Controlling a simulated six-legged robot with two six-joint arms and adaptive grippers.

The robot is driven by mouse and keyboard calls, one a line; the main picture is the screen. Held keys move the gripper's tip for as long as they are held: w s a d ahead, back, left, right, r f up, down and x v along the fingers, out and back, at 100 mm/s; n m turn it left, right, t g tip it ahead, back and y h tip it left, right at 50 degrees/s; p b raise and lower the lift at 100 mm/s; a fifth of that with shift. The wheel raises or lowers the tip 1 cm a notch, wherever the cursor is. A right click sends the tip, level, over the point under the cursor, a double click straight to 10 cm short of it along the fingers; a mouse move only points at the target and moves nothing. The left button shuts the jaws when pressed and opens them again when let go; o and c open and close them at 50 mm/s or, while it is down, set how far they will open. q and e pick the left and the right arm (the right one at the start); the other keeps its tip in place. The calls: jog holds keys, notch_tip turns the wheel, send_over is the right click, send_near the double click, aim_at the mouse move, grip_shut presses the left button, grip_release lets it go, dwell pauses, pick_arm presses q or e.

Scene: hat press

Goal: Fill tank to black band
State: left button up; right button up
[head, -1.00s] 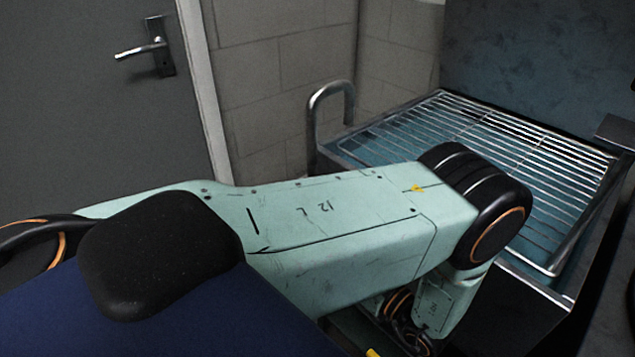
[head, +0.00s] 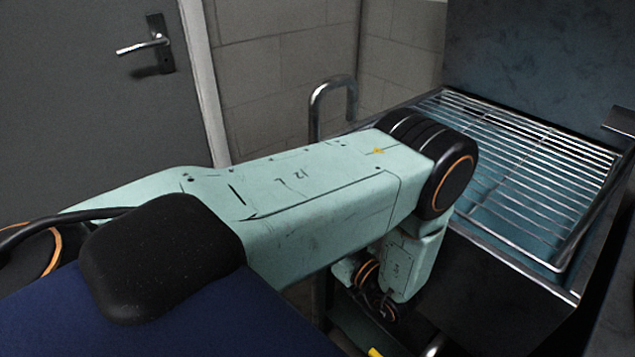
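Neither a tank nor a black band can be made out in the head view. My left arm reaches in from the left, and its elbow and forearm bend downward near the centre right. Its gripper is not seen; the forearm runs down toward the lower edge of the picture. My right gripper is not in view. A small yellow piece (head: 376,352) and a bit of shiny metal tube (head: 436,346) show at the bottom edge; what they belong to is unclear.
A wire rack (head: 530,175) lies over a blue-toned metal basin at the right. A curved metal rail (head: 316,110) stands left of it, beyond my arm. A grey door with a lever handle (head: 146,46) is at the back left, beside a block wall (head: 270,85).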

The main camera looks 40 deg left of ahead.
pick_arm(q)
jog(key=shift+c, duration=0.5)
grip_shut()
